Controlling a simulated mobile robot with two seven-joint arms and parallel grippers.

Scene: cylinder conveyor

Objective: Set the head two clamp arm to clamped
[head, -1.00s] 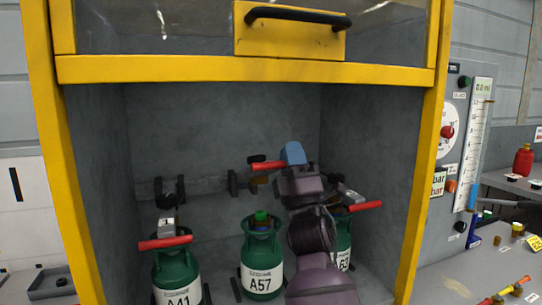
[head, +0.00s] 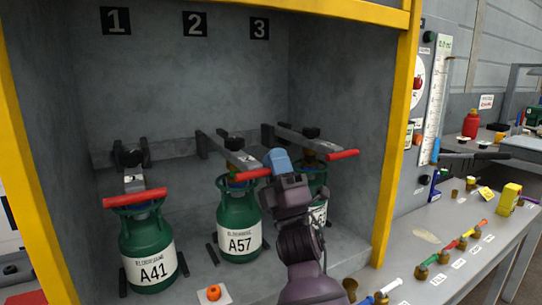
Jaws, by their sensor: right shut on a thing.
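The head two clamp arm (head: 233,153) reaches forward and lies low over the green cylinder A57 (head: 240,225). Its red handle (head: 253,175) is across the cylinder's collar. My right gripper (head: 271,167) is shut at the right end of this red handle, and its blue fingers hide that end. I cannot tell if the arm is fully seated on the cylinder's valve. My left gripper is not in view.
The head one arm (head: 134,181) lies over cylinder A41 (head: 150,250) on the left. The head three arm (head: 305,139) lies over the right cylinder (head: 318,200), partly hidden by my arm. Yellow posts (head: 395,140) frame the booth. An orange knob (head: 213,293) is at the front.

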